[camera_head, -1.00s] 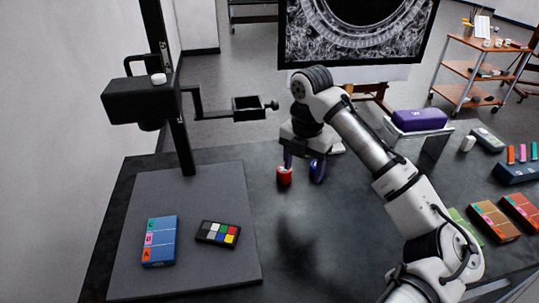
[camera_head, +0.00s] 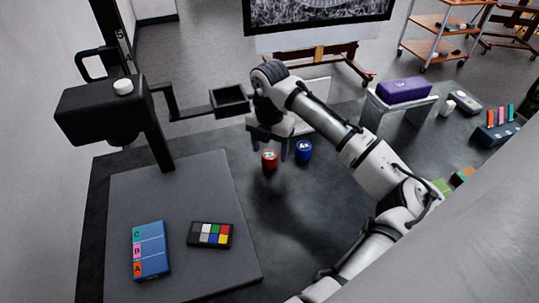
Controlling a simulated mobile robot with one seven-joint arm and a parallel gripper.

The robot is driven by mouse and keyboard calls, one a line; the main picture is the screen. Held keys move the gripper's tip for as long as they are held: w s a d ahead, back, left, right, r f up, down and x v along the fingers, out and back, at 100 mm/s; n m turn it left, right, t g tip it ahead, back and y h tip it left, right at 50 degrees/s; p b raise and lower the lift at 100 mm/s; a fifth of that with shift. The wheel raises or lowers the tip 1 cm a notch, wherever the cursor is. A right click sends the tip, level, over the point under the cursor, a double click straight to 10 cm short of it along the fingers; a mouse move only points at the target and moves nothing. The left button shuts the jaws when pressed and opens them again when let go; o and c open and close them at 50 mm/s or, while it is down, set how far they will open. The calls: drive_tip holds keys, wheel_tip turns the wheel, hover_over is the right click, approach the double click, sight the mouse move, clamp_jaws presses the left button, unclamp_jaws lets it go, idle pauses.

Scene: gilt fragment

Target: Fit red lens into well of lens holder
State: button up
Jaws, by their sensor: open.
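The red lens (camera_head: 269,161) is a short red cylinder with a white mark on top, upright on the dark table. A similar blue lens (camera_head: 304,152) stands close to its right. My gripper (camera_head: 268,152) points down at the red lens, fingers open. One finger shows to its left and the other between the two lenses; I cannot tell whether either touches it. The lens holder appears to be the black square frame (camera_head: 231,98) on a side arm of the black stand, left of my wrist. Its inside looks empty, and my wrist hides its right end.
The black stand (camera_head: 155,125) carries a box-shaped head (camera_head: 100,110) over a grey base board (camera_head: 190,267). A blue case (camera_head: 151,250) and a colour chart (camera_head: 210,235) lie on the board. A purple case (camera_head: 404,89) rests on a grey riser. The table's front middle is clear.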

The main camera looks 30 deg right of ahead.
sight(270, 154)
drive_tip(key=shift+f, duration=0.55)
drive_tip(key=c, duration=1.1)
drive_tip(key=shift+r, duration=0.1)
wheel_tip(270, 154, up, 20)
drive_tip(key=b, duration=0.2)
